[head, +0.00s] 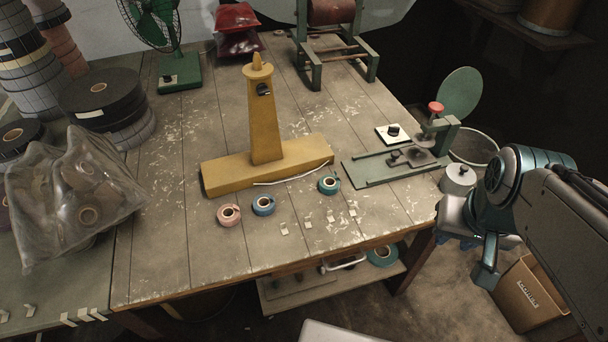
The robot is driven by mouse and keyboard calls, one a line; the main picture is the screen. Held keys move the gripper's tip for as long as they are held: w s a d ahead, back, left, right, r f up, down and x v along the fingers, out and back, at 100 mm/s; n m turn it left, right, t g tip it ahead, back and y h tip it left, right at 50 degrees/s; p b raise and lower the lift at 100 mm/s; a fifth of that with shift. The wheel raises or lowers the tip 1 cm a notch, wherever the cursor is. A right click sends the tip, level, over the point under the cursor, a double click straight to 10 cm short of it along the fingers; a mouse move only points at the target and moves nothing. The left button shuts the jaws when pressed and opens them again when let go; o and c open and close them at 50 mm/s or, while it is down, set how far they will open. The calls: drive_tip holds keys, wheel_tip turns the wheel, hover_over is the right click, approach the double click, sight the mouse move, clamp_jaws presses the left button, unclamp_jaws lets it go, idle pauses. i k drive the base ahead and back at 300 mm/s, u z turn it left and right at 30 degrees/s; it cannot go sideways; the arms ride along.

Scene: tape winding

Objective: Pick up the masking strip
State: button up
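A thin, pale curved strip (293,178) lies along the front edge of the yellow stand's base (225,180). Several small cream pieces lie on the tabletop in front of the stand, such as one piece (308,225) near the front edge. I cannot tell for sure which of these is the masking strip. My gripper (484,262) hangs at the right, beyond the table's right edge, well apart from the strip and the cream pieces. Its fingers are partly hidden, and I see nothing clearly held.
Pink (229,215), blue (263,205) and teal (329,185) tape rolls sit near the stand. A green device (390,168) stands at right. A plastic bag of rolls (70,190) is at left. More cream pieces lie at the front left. The table's front middle is mostly clear.

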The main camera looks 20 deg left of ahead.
sight(283, 229)
drive_tip(key=i, duration=0.35)
drive_tip(key=u, duration=2.25)
